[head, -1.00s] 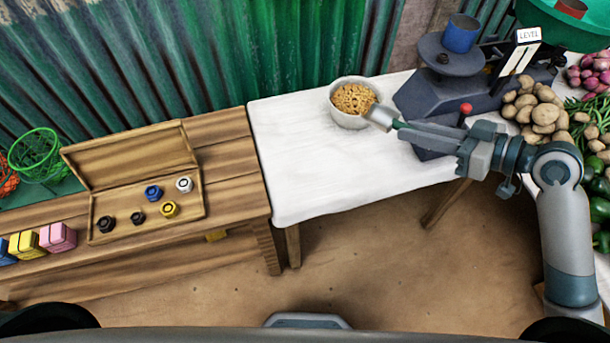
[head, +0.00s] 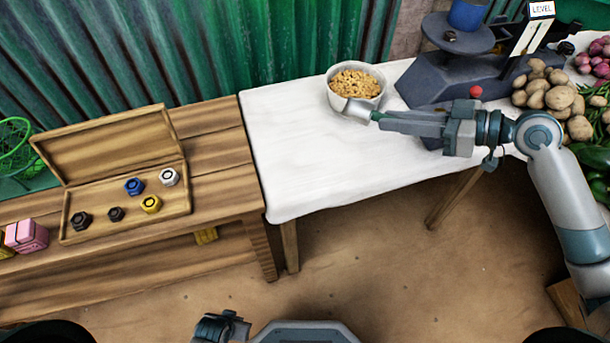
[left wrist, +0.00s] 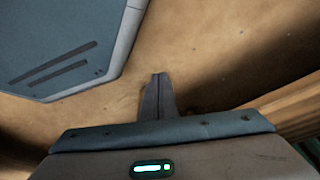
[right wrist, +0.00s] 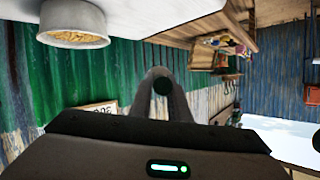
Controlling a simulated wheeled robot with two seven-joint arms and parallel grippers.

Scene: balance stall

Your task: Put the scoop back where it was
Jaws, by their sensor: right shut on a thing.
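The scoop (head: 360,109) has a metal head and a green handle end. My right gripper (head: 382,119) is shut on its handle and holds it level. The scoop head overlaps the near rim of a pale bowl (head: 331,97) of tan grains; I cannot tell whether it touches. In the right wrist view the round end of the scoop (right wrist: 162,86) shows between the fingers, with the bowl (right wrist: 75,40) at upper left. My left gripper (head: 222,326) is low at the bottom edge. In the left wrist view its fingers (left wrist: 158,80) are together and empty.
A dark balance scale (head: 440,82) with a blue cup (head: 468,14) stands behind my right arm. Potatoes (head: 550,95) and other vegetables lie at right. The white table (head: 300,150) is clear left of the bowl. An open wooden box (head: 185,205) of weights sits on the bench (head: 225,170).

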